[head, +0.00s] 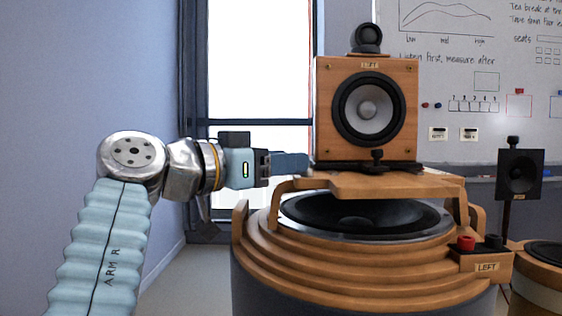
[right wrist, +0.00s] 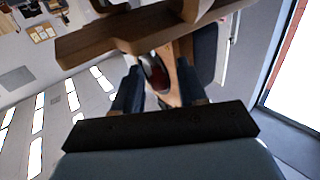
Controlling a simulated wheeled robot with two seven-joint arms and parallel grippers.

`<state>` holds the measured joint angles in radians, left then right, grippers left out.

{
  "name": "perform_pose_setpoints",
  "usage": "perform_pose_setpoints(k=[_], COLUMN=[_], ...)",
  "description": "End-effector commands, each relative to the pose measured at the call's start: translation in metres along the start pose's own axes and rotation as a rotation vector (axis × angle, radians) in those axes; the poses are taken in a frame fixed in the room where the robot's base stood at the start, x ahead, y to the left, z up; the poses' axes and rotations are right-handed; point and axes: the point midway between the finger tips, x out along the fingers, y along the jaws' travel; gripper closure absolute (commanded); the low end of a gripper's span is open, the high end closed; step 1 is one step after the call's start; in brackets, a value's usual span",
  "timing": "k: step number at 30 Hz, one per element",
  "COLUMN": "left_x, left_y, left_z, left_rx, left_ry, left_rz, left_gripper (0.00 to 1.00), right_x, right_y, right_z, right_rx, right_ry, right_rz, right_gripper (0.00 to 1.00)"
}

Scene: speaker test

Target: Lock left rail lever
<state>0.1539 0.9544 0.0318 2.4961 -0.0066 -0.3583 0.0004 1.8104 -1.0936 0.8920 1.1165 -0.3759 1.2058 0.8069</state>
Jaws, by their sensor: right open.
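The wooden speaker box (head: 325,108) with a LEFT label stands on a dark rail (head: 345,167) on a wooden bridge. A small black knob (head: 377,155), which looks like the rail lever, sticks up at the rail's front. My right gripper (head: 306,163), on the arm marked ARM R, is at the left end of the rail, left of the knob. In the right wrist view its two dark fingers (right wrist: 160,88) are spread apart, with wood and a reddish round part showing beyond. I cannot tell whether they touch anything. My left gripper is out of view.
The wooden bridge (head: 375,185) spans a large woofer (head: 360,215) in a stepped round wooden cabinet. Red and black terminals (head: 466,243) sit at its right. A small black speaker (head: 520,175) stands further right. A whiteboard (head: 470,60) hangs behind; a window is at left.

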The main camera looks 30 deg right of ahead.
Motion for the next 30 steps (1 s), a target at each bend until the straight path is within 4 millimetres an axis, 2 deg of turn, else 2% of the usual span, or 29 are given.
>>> perform_pose_setpoints(k=[1,2,9,20,30], left_x=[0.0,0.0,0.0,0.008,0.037], left_y=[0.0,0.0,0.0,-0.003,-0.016], left_z=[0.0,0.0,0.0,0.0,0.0], left_rx=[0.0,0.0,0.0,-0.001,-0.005], left_ry=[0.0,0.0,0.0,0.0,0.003], left_rz=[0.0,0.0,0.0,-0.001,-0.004], left_gripper=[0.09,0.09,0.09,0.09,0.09], right_x=[0.0,0.0,0.0,-0.001,-0.002], right_y=[0.0,0.0,0.0,0.002,0.012], right_z=[0.0,0.0,0.0,0.002,0.006], right_rx=[0.0,0.0,0.0,0.002,0.004], right_ry=[0.0,0.0,0.0,-0.002,-0.006], right_rz=[0.0,0.0,-0.001,-0.046,-0.276], right_gripper=[0.58,0.63,1.0,1.0,1.0])
